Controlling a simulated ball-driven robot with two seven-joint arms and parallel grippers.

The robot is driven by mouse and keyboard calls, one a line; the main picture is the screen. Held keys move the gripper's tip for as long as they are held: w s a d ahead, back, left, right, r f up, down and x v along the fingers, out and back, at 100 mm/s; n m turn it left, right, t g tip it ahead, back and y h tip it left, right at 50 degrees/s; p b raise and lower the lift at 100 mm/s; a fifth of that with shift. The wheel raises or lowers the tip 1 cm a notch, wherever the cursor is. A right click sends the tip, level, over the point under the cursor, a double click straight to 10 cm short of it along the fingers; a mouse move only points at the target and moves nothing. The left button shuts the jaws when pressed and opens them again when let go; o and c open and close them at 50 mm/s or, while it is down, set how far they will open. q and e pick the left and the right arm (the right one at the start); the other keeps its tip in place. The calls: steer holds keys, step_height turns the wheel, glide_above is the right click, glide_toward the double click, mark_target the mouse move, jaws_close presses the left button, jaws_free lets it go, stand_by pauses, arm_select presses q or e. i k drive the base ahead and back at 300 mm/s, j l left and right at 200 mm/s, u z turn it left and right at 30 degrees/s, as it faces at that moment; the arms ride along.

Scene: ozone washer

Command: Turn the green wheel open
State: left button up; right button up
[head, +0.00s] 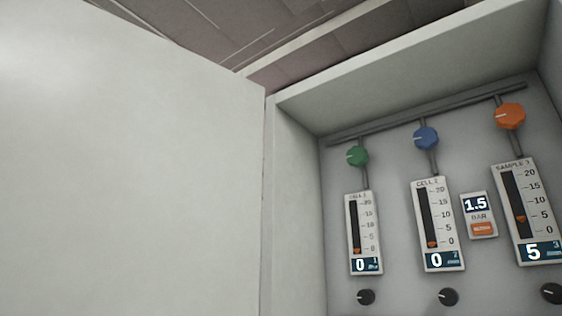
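The green wheel (357,156) is a small faceted knob at the left of a row of three, on the back panel inside an open white cabinet. A pale pointer mark on it points to the left. It sits on a thin grey pipe above a white flow gauge (364,233) whose display reads 0. The gauge's orange float is at the bottom of its scale. Neither of my grippers is in the head view.
A blue wheel (426,138) and an orange wheel (510,116) sit to the right, above gauges reading 0 and 5. A pressure display (475,204) reads 1.5 bar. Black knobs (366,297) line the bottom. The open white door (130,170) fills the left side.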

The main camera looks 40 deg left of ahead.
mark_target(357, 157)
steer(key=u, duration=0.95)
